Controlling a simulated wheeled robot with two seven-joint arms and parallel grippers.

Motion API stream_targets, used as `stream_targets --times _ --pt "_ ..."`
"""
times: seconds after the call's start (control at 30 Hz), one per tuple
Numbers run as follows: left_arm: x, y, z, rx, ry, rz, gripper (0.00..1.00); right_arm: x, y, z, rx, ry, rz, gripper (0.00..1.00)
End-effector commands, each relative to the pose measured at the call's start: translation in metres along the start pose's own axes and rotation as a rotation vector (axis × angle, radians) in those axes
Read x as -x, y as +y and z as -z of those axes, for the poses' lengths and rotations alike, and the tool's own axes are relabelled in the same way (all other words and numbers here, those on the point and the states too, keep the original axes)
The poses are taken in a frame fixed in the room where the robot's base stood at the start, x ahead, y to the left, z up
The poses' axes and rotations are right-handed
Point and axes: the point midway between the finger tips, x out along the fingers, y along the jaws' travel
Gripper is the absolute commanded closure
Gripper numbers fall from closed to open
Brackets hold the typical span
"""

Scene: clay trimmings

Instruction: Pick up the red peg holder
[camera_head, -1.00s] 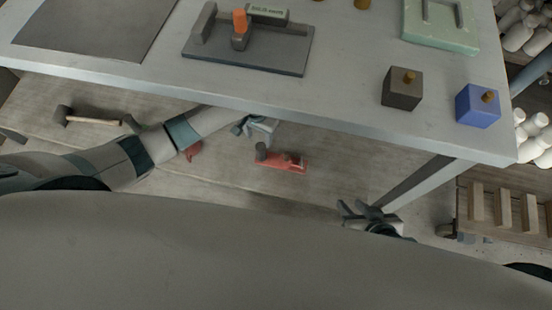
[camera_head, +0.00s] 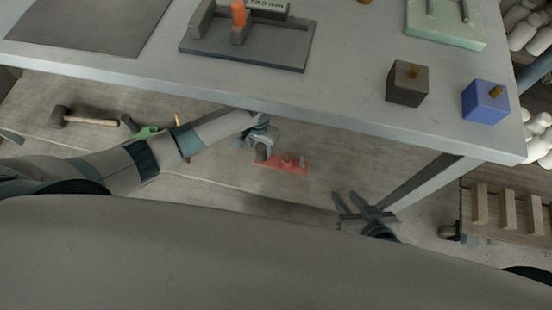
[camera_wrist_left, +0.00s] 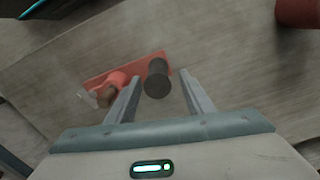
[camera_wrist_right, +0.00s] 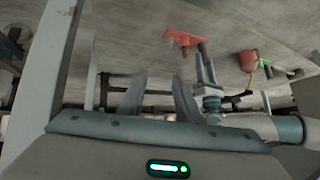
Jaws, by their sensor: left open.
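The red peg holder (camera_head: 292,164) is a flat red plate with a dark grey upright cylinder, lying on the wooden surface below the table. In the left wrist view the red plate (camera_wrist_left: 125,66) has the dark cylinder (camera_wrist_left: 157,79) at its right end and a brownish knob toward its left. My left gripper (camera_wrist_left: 160,77) is open, its fingers either side of the cylinder in that view; contact cannot be told. In the head view my left gripper (camera_head: 263,142) is just above the holder's left end. My right gripper (camera_head: 347,200) is open and empty, lower right.
The grey table (camera_head: 330,100) overhangs the holder; its leg (camera_head: 425,182) stands to the right. A mallet (camera_head: 85,120) and a green object (camera_head: 147,132) lie at left. A red object (camera_wrist_left: 299,11) is at the left wrist view's upper right.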

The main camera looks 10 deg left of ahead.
Motion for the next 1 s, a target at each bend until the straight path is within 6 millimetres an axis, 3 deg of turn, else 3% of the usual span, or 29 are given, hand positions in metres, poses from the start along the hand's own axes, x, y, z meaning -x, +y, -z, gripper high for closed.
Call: stream_targets --times 0.4,0.93,1.0 --pt "-0.032 0.003 -0.002 0.0 0.001 0.0 0.52 -0.003 -0.013 0.04 0.03 0.216 0.02 0.69" --pt "-0.032 0.003 -0.002 0.0 0.001 0.0 0.52 -0.003 -0.013 0.042 0.031 0.225 0.02 0.69" --pt "-0.032 0.003 -0.002 0.0 0.001 0.0 0.69 -0.003 -0.013 0.042 0.032 0.225 0.02 0.69"
